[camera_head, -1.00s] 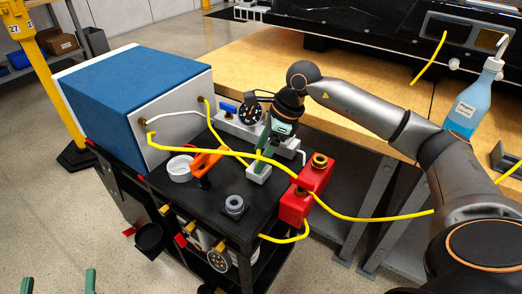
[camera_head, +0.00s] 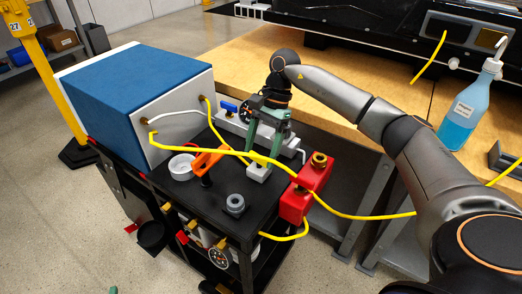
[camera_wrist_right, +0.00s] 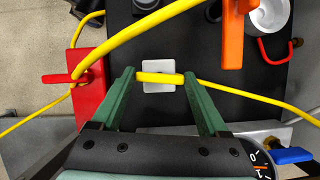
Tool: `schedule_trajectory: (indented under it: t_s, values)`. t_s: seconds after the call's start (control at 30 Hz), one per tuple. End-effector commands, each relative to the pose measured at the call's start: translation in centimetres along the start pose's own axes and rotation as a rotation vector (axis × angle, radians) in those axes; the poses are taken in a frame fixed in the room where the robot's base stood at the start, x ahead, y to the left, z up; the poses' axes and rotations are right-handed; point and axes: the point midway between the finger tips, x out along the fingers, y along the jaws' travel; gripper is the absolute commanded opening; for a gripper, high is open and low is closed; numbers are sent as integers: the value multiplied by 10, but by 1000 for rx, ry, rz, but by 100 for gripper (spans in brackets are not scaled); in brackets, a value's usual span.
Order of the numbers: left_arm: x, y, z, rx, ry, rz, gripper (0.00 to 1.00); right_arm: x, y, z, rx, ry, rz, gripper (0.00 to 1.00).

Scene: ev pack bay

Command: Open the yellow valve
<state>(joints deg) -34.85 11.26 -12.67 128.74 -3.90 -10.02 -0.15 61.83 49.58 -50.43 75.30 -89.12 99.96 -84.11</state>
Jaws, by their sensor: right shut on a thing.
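The yellow valve shows in the right wrist view as a short yellow handle (camera_wrist_right: 160,77) on a pale square block (camera_wrist_right: 158,88). In the head view its pale block (camera_head: 259,173) stands on the black cart top, with its handle hard to tell from the yellow cables. My right gripper (camera_head: 264,155) reaches down over it. In the wrist view its green fingertips (camera_wrist_right: 158,75) are at the two ends of the handle, shut on it. Only a green tip of my left gripper (camera_head: 113,290) shows at the bottom edge of the head view.
Yellow cables (camera_head: 195,149) cross the cart top close to my right fingers. An orange handle (camera_head: 208,160), a blue handle (camera_head: 229,107) and a red block (camera_head: 305,188) stand nearby. The blue-topped box (camera_head: 135,90) bounds the left.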

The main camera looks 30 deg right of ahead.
Motion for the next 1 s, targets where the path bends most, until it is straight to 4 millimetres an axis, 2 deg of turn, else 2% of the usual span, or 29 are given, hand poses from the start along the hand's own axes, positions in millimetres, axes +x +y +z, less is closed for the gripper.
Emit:
schedule_trajectory:
  t_s: [0.3,0.83,0.87,1.0]
  values:
    - [0,-1,-8,6,27,-2,100,-1,-2,0,-107,2,40,22]
    - [1,-2,-11,12,39,-2,100,-1,-1,0,-128,4,49,22]
    - [1,-2,-11,12,39,-2,100,-1,-1,0,-128,4,49,80]
    - [1,-2,-11,12,39,-2,100,-1,-1,0,-127,3,49,95]
